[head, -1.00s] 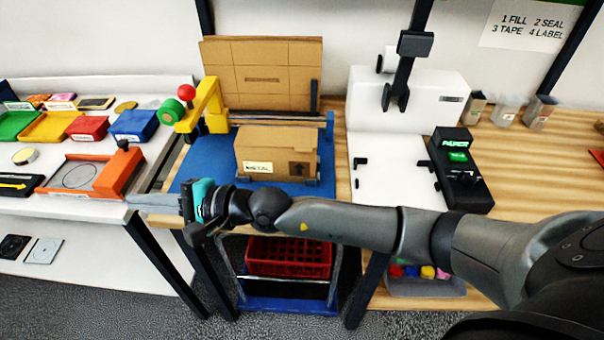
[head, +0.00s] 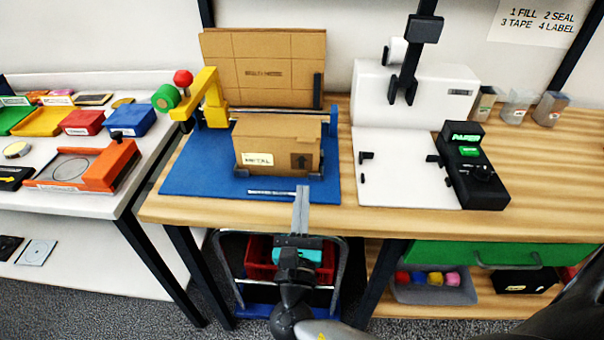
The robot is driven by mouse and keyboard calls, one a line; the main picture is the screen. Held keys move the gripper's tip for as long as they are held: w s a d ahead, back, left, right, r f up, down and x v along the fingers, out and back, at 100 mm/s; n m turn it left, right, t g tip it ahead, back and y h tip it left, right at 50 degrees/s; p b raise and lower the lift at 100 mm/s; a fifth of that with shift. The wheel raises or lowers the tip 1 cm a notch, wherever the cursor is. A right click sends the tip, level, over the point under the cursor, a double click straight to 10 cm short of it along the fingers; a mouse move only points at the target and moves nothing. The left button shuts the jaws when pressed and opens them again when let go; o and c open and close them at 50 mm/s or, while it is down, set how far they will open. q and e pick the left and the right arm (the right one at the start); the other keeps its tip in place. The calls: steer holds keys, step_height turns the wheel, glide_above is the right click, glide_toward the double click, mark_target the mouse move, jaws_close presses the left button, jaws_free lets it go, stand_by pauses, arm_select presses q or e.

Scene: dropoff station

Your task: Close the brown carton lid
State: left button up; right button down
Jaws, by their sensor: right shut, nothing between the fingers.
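The brown carton (head: 277,150) sits on a blue base (head: 180,180) on the wooden bench, with a white METAL label and an arrow on its front. A large brown lid panel (head: 265,65) stands upright behind it, raised, with its printed face toward me. My right gripper (head: 301,190) is shut and empty. It points away from me at the front edge of the blue base, in front of the carton's right part and apart from the carton. My left gripper is out of view.
A yellow tape arm (head: 207,95) with a green roll and red knob stands left of the carton. A white machine (head: 415,98) and black panel (head: 470,165) stand to the right. A red crate (head: 262,258) sits below the bench. Bare wood lies along the front edge.

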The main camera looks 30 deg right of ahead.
steer(key=x, duration=0.9)
steer(key=shift+w+r, duration=0.15)
steer(key=shift+w, duration=0.1)
steer(key=shift+s+r+g+y+p, duration=0.1)
steer(key=shift+r+g+y+p, duration=0.5)
steer(key=shift+p, duration=2.15)
step_height(320, 180, up, 7)
steer(key=g+y+p, duration=0.2)
steer(key=g+p, duration=0.2)
steer(key=p, duration=1.4)
glide_above(305, 141)
steer(key=shift+s+a+f, duration=0.2)
steer(key=shift+s+a, duration=0.05)
steer(key=shift+s, duration=0.2)
steer(key=shift+r, duration=0.1)
